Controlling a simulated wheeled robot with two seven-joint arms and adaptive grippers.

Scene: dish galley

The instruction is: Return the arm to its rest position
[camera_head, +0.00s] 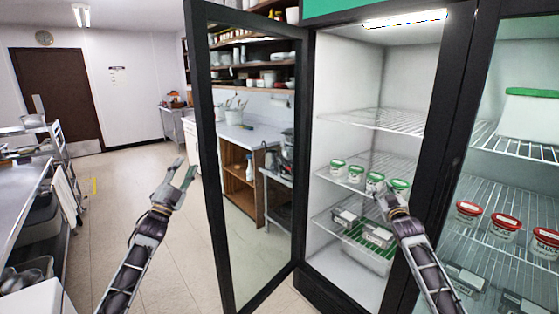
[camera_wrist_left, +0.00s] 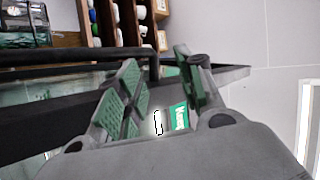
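My left gripper (camera_head: 181,174) is raised in the open aisle, left of the open fridge door (camera_head: 203,150), with no object seen in it. In the left wrist view its two green-padded fingers (camera_wrist_left: 160,95) stand apart. My right gripper (camera_head: 394,195) is at the fridge opening, in front of the middle shelf. It overlaps the view of the green-lidded tubs (camera_head: 374,181). Its fingertips are small and partly hidden, so I cannot tell whether they are open or touch a tub.
The glass door stands open between my two arms. Wire shelves (camera_head: 370,120) fill the fridge, with red-lidded tubs (camera_head: 504,227) at the right. A steel counter (camera_head: 22,205) lies far left. The floor (camera_head: 125,180) between counter and door is clear.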

